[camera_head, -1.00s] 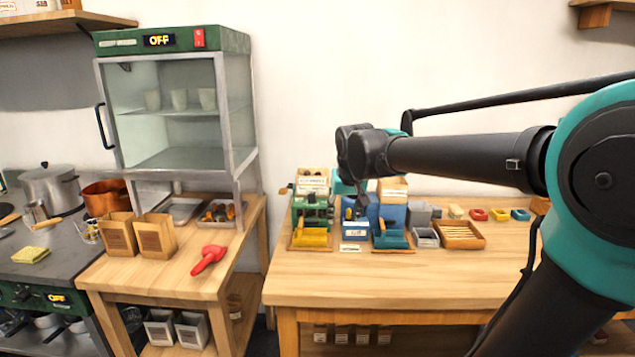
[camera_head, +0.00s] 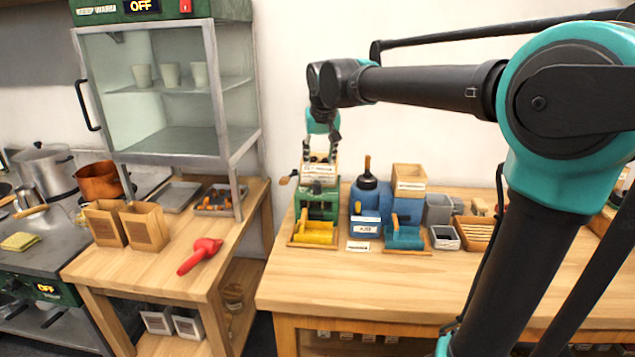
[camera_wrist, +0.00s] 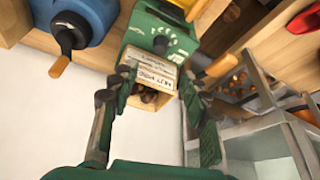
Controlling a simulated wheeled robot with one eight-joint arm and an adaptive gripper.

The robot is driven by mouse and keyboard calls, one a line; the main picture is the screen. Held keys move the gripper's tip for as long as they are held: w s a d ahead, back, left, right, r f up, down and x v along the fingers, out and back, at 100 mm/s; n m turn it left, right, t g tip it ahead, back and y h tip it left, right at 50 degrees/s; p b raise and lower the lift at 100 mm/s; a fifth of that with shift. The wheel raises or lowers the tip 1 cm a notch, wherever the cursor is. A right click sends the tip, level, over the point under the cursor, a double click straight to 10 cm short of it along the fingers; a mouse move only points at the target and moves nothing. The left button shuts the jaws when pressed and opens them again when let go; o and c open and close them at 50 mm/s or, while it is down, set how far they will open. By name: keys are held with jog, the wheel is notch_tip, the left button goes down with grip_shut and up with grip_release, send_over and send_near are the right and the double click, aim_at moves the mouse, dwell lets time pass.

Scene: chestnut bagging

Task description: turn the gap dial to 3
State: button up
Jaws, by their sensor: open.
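A green hand-cranked machine (camera_head: 317,205) stands on the right wooden table, with a labelled wooden hopper (camera_head: 320,174) on top. In the wrist view the hopper (camera_wrist: 152,76) holds a few brown chestnuts (camera_wrist: 148,96). A dark round knob with white marks around it, which looks like the gap dial (camera_wrist: 160,43), sits on the green panel beyond the hopper. I cannot read its setting. My gripper (camera_head: 320,150) is open and empty, pointing down above the hopper. In the wrist view its fingers (camera_wrist: 155,98) stand apart on either side of the hopper, short of the dial.
The machine's wood-handled crank (camera_head: 284,180) sticks out at its left. A yellow scoop-like piece (camera_head: 314,232) lies in front. The table front is clear.

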aim_at(318, 184)
jog(key=x, duration=1)
jog(key=shift+w+f, duration=0.15)
jog(key=shift+f, duration=0.2)
grip_shut()
jog(key=shift+n, duration=0.3)
jog(key=n+y, duration=0.1)
jog(key=n, duration=0.1)
jog(key=n+y, duration=0.1)
jog(key=n, duration=0.2)
jog(key=shift+w+d+n+g, duration=0.1)
jog(key=shift+d+n+g, duration=0.1)
jog(key=shift+n+g, duration=0.15)
jog(key=n+g, duration=0.1)
jog(key=n, duration=0.1)
jog(key=n+g+y, duration=0.1)
jog(key=n, duration=0.2)
jog(key=shift+w, duration=0.1)
jog(key=shift+n, duration=0.35)
